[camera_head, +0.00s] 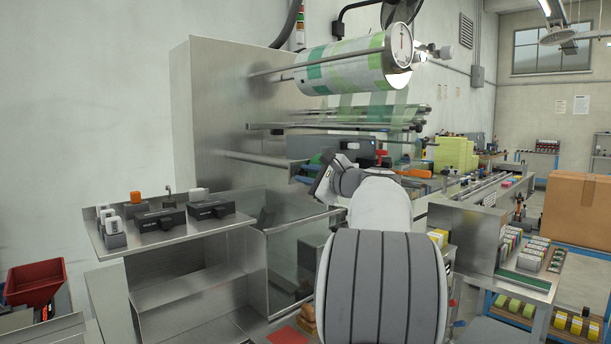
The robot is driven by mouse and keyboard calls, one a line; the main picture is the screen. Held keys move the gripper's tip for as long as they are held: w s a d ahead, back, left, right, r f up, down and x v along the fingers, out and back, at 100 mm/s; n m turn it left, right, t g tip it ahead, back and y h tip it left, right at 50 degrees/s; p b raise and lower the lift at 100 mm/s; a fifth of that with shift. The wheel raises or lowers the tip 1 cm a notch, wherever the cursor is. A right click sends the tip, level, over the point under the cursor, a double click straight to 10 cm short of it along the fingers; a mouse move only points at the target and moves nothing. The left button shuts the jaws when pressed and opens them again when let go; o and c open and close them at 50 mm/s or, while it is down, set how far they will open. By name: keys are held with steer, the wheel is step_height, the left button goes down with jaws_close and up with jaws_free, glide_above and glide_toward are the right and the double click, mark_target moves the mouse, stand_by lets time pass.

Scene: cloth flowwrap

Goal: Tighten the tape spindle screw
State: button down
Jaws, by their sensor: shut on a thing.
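My gripper (323,181) is at the end of my white and grey arm, in front of the steel machine panel (225,100). It is beside the right end of a bare horizontal rod (262,158) that sticks out from the panel. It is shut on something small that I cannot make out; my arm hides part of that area. I cannot tell whether this rod is the tape spindle, and no screw can be made out on it. Above, a roll of green and white patterned film (345,68) sits on its own spindle, with a round dial-like end disc (400,45).
A steel shelf (200,232) at left holds black holders, an orange-topped item (136,197) and small white-topped items. A red bin (35,283) is at lower left. Guide rollers (345,126) are above my gripper. A conveyor (485,190) and cardboard box (577,205) stand right.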

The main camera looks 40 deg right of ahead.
steer(key=shift+f, duration=0.1)
steer(key=c, duration=1.6)
jaws_free()
steer(key=s, duration=0.5)
steer(key=s+b, duration=0.1)
steer(key=s, duration=0.1)
steer(key=shift+s+d, duration=0.3)
steer(key=shift+s, duration=0.1)
